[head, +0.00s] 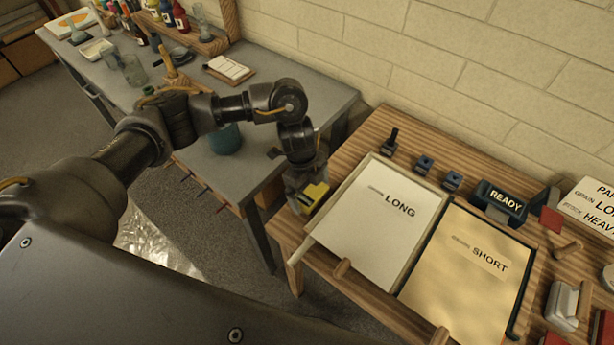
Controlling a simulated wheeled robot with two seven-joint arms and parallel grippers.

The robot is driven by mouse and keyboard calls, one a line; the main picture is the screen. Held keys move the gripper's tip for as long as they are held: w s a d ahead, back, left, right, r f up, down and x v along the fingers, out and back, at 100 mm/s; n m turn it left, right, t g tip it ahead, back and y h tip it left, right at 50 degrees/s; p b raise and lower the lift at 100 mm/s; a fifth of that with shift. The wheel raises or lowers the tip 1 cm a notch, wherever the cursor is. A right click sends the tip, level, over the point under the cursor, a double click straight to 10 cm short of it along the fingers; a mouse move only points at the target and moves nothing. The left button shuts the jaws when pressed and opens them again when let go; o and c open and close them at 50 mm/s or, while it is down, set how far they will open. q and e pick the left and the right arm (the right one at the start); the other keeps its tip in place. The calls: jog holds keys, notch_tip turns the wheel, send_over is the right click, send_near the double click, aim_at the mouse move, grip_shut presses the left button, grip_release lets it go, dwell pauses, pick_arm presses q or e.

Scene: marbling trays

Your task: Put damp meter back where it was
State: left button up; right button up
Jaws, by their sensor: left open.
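My left gripper (304,192) points down over the left edge of the wooden table, beside the LONG tray, and is open. A small yellow and dark block (314,194), which may be the damp meter, shows right at its fingertips. The gripper partly hides it, and I cannot tell whether it touches the fingers or rests on the table. A dark blue device marked READY (499,200) stands behind the SHORT tray. My right gripper is not in view.
The wooden table holds the LONG tray (350,248) and SHORT tray (511,285), with small dark blocks (424,163) behind them. A lettered sign (592,208) stands at right. The grey bench (325,98) at left holds bottles, glass jars and a blue pot (226,140).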

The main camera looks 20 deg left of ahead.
pick_arm(q)
jog(key=b+v, duration=0.1)
jog(key=v, duration=1)
jog(key=shift+r, duration=0.15)
jog(key=shift+a, duration=0.1)
